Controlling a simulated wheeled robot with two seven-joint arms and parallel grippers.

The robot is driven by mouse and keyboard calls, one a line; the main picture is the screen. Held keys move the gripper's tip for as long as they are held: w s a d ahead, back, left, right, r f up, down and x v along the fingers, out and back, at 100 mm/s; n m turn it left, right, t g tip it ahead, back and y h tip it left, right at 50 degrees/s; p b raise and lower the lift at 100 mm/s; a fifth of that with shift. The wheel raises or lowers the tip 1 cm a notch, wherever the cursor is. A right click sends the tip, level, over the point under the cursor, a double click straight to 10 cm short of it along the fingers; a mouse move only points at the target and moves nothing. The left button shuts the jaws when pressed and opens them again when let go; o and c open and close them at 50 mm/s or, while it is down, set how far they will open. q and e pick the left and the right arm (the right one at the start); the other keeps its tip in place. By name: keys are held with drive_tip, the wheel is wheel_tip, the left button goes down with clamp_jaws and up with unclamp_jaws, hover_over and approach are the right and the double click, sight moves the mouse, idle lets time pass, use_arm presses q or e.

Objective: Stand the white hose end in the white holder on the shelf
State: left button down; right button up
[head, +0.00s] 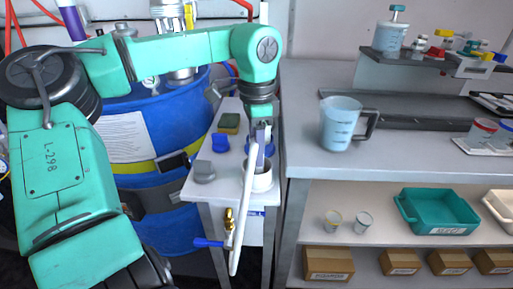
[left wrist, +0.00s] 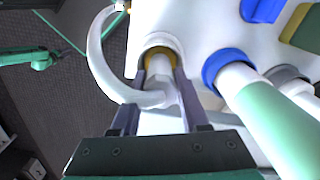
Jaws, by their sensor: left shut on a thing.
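My left gripper (head: 261,150) is shut on the white hose (head: 240,225) near its end, above the small shelf. In the left wrist view the gripper (left wrist: 158,95) has its fingers on either side of the hose end (left wrist: 159,66). The hose end points at the white holder (left wrist: 146,41), a round cup with a tan inside; it overlaps the opening, and I cannot tell how deep it is. In the head view the white holder (head: 263,184) is partly behind the hose. The hose loops down past the shelf's front edge.
A blue-rimmed holder (left wrist: 209,69) with a green and white piece stands close beside the white holder. A blue block (head: 220,142), a grey block (head: 204,171) and a sponge (head: 229,122) lie on the shelf's left. A brass valve (head: 229,219) hangs below; a blue drum (head: 125,120) stands left.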

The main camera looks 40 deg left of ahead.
use_arm(q)
drive_tip(key=shift+f+b, duration=0.5)
drive_tip(key=shift+f, duration=0.1)
use_arm(e)
drive_tip(key=shift+f, duration=0.5)
use_arm(q)
drive_tip(key=c, duration=0.7)
unclamp_jaws()
wheel_tip(320, 180, up, 5)
drive_tip(key=p, duration=0.4)
drive_tip(key=shift+r, duration=0.15)
wheel_tip(320, 180, up, 6)
drive_tip(key=p, duration=0.4)
drive_tip(key=shift+p, duration=0.3)
use_arm(e)
wheel_tip(320, 180, up, 8)
drive_tip(key=shift+r, duration=0.2)
